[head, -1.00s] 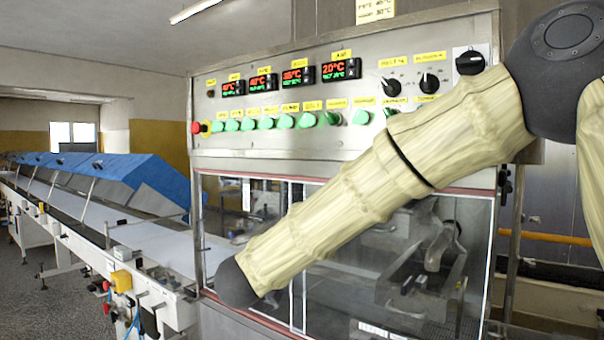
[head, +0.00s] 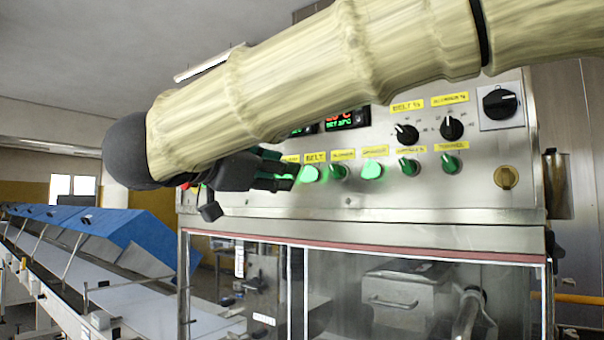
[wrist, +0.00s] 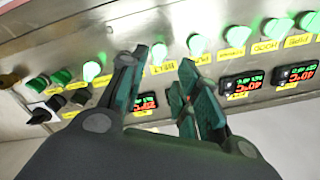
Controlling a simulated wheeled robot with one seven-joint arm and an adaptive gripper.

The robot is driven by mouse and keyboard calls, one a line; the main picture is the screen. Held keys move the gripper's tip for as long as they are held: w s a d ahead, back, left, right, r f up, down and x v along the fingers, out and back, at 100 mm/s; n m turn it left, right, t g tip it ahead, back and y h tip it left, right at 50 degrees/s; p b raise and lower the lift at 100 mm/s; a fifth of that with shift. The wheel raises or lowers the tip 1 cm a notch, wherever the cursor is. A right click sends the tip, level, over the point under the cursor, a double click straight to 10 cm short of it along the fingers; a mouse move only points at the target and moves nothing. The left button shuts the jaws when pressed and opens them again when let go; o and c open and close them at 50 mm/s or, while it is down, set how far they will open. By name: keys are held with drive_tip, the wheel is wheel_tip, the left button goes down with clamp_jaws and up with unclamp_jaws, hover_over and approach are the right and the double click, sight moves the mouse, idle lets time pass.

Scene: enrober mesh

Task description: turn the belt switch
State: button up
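The belt switch (head: 310,173) is a lit green knob under the yellow BELT label (head: 315,156) on the steel control panel. In the wrist view, which shows the panel upside down, the belt switch (wrist: 158,52) is just beyond the fingertips, close to the left finger, with the BELT label (wrist: 162,68) in the gap. My gripper (head: 284,174) is beside the switch on its left in the head view, its fingers pointing right along the panel. In the wrist view my gripper (wrist: 167,60) is open with nothing between its fingers. I cannot tell whether a finger touches the knob.
More green knobs (head: 372,170) stand close on both sides. A black BELT % dial (head: 406,135), another black dial (head: 452,128) and a large black rotary switch (head: 499,103) are at upper right. Glass doors lie below. A conveyor with blue covers (head: 110,238) runs left. My forearm hides the panel's upper left.

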sight(305, 174)
drive_tip(key=x, duration=0.8)
drive_tip(key=shift+s+p, duration=0.1)
drive_tip(key=shift+p, duration=0.3)
clamp_jaws()
